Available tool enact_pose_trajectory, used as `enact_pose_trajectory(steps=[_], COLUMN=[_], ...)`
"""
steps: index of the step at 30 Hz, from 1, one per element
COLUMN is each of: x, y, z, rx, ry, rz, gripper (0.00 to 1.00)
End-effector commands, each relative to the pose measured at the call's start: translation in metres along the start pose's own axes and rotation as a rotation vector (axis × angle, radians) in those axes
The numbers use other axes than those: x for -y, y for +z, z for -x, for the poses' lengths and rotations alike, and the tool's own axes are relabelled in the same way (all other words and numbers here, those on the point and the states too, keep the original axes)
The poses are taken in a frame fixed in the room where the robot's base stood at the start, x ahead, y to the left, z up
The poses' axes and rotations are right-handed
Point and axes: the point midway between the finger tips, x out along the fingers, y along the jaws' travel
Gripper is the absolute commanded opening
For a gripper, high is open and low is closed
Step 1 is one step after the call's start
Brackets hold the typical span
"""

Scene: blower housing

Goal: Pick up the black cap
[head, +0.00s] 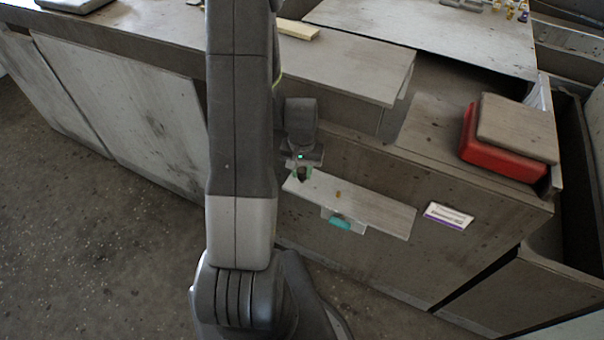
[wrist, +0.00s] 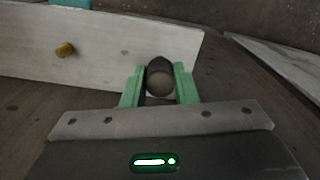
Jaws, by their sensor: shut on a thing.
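The black cap (wrist: 160,80) is a small dark, rounded piece with a brownish-grey face in the wrist view. It sits between the green fingers of my gripper (wrist: 159,85), which is shut on it. In the head view my gripper (head: 302,172) is at the left end of a narrow pale board (head: 375,208), and the cap is too small there to make out clearly. In the wrist view the cap appears in front of the board's end (wrist: 125,45); whether it touches the board I cannot tell.
A small ochre piece (head: 338,194) is on the board and also shows in the wrist view (wrist: 65,49). A teal piece (head: 340,223) is at the board's front edge. A white label (head: 448,215) is right of it. A red box (head: 490,155) stands at right under a grey-brown slab (head: 518,126).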

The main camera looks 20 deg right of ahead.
Motion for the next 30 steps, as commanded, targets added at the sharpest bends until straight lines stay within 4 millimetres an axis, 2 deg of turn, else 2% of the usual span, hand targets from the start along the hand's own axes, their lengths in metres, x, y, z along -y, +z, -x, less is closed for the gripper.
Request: enact_pose_trajectory(steps=[9, 15, 21, 30], x=[0.0, 0.0, 0.0, 0.0], y=[-0.001, -0.001, 0.0, 0.0], z=[0.046, 0.069, 0.08, 0.081], rx=[-0.005, -0.003, 0.0, 0.0], ry=[0.0, 0.0, 0.001, 0.001], rz=[0.0, 0.0, 0.0, 0.0], gripper=[0.04, 0.04, 0.04, 0.04])
